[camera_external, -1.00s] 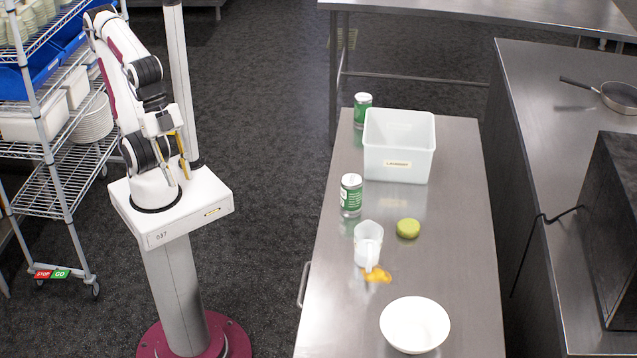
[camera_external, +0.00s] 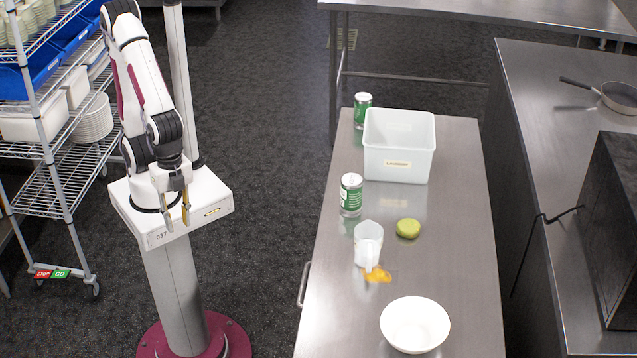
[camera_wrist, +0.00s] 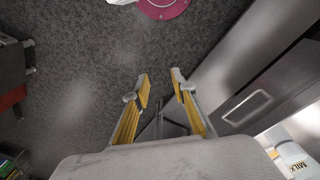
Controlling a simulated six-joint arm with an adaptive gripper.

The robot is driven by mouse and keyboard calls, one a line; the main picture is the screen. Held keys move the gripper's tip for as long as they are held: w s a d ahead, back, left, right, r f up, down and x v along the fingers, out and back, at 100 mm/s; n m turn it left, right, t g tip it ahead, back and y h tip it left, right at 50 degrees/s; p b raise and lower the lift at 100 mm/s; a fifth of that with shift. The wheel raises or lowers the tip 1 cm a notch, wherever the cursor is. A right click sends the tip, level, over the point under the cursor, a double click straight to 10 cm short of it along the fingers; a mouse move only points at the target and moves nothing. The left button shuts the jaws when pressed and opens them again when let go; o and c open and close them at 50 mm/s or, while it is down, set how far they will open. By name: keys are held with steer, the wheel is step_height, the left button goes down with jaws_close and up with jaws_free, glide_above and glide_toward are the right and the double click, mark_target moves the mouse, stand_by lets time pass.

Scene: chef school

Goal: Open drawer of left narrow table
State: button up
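The narrow steel table (camera_external: 455,250) stands right of my base in the external view. A drawer handle (camera_external: 303,285) sticks out from its left side near the front; the drawer front is mostly hidden from above. In the wrist view, a steel front with a handle (camera_wrist: 247,106) shows to the right, with no visible gap. My gripper (camera_external: 177,222) hangs pointing down beside my base, well left of the table and touching nothing. Its two yellow-padded fingers (camera_wrist: 160,83) are apart, with nothing between them.
A wire rack (camera_external: 60,180) stands left. Clear floor lies between my base and the table.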

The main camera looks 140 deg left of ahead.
steer(key=w+d+f, duration=0.3)
steer(key=w+f, duration=0.1)
steer(key=f, duration=0.5)
steer(key=m+t+y, duration=0.9)
steer(key=t+y, duration=0.1)
steer(key=y, duration=0.2)
glide_toward(304, 283)
steer(key=shift+w+a+f, duration=0.6)
steer(key=shift+a+f, duration=0.05)
steer(key=shift+a, duration=0.1)
steer(key=shift+a, duration=0.1)
steer(key=shift+x, duration=3.85)
